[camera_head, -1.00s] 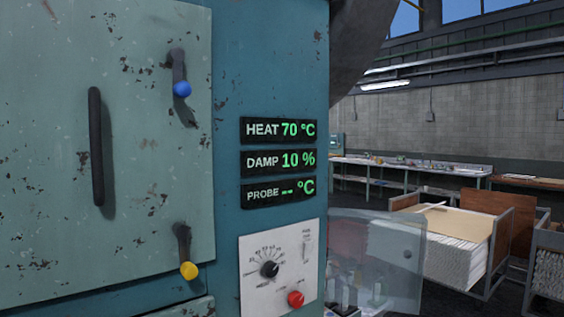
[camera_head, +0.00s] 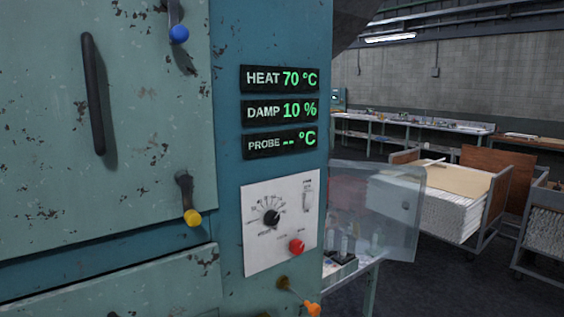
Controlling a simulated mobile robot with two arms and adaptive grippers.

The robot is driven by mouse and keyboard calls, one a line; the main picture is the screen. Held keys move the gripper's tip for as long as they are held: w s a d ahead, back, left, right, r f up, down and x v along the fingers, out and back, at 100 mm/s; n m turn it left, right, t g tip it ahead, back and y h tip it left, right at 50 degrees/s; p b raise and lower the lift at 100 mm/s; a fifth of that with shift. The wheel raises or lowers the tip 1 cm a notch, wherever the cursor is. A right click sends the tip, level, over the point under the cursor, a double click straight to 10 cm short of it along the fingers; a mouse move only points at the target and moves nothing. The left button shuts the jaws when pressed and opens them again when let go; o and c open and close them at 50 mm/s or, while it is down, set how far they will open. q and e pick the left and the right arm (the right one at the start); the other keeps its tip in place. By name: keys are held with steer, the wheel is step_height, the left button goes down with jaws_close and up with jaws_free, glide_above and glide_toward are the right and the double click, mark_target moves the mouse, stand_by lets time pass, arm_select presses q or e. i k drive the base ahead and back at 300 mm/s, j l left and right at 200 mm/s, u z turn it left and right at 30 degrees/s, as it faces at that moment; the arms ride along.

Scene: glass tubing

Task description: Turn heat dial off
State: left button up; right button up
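The heat dial (camera_head: 271,217) is a black knob with a printed scale around it. It sits on a white control panel (camera_head: 258,252) on the front of the blue-green machine. A red button (camera_head: 297,246) is below and right of the dial. The heat display (camera_head: 281,79) above the panel reads 70 °C. The dial's pointer is too small to read exactly. Neither of my grippers is in view.
Damp and probe displays read 10 % and "--". Levers with blue (camera_head: 179,34), yellow (camera_head: 193,217) and orange (camera_head: 313,309) knobs stick out of the machine. A loaded cart (camera_head: 470,185) is farther right.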

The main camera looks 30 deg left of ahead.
mark_target(271, 217)
steer(key=u, duration=0.35)
steer(key=i+l+u, duration=0.25)
steer(key=u, duration=0.15)
steer(key=i+l+u, duration=0.15)
steer(key=l+u, duration=0.3)
steer(key=i+l+u, duration=0.1)
steer(key=l+u, duration=0.3)
